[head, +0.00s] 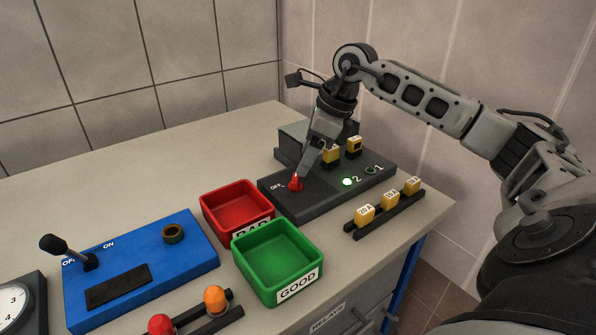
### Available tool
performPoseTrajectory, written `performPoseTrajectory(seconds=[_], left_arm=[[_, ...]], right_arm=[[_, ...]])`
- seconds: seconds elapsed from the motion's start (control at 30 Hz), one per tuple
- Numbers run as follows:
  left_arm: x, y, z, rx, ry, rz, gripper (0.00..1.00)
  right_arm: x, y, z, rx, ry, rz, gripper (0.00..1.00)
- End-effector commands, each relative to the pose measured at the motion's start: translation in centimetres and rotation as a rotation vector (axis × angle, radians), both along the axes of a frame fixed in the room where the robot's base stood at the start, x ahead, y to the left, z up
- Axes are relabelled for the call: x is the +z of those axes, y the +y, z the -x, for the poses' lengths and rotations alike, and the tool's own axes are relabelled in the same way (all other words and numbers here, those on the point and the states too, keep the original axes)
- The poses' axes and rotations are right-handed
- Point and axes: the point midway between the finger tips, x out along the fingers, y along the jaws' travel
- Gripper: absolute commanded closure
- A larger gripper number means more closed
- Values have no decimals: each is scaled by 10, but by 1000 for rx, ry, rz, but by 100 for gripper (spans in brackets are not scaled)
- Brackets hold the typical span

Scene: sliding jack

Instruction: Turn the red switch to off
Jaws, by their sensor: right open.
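The red switch (295,182) stands on the left part of a dark grey panel (318,200), beside a label that reads OFF. My right gripper (299,172) reaches down to it from above, with its fingertips at the top of the switch. The gripper is open; whether the fingers touch the switch cannot be told. My left gripper is out of view.
A red BAD bin (208,213) and a green GOOD bin (240,262) stand left of the panel. Several yellow relays (390,199) sit on a rail at the front. A blue box (195,258) with a black lever (70,252) is at left. The back left table is clear.

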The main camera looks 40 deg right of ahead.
Motion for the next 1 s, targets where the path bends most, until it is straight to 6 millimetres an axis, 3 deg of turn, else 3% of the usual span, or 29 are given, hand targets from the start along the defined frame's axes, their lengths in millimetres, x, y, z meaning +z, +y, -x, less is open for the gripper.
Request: performPoseTrajectory(seconds=[0.1, 0.3, 0.67, 0.7, 0.87, 1.0], left_arm=[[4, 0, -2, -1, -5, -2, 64], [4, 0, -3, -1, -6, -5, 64], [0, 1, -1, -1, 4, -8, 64], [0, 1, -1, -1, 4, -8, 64], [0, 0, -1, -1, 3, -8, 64], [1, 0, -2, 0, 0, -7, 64]], right_arm=[[-21, 6, -7, 1, 4, -2, 42], [-42, 11, -14, -1, 1, -1, 42], [-49, 12, -16, -1, 1, 0, 42], [-48, 12, -16, -1, 1, 0, 45], [-48, 12, -16, -1, 1, 0, 87], [-48, 12, -16, 0, 1, 1, 87]])
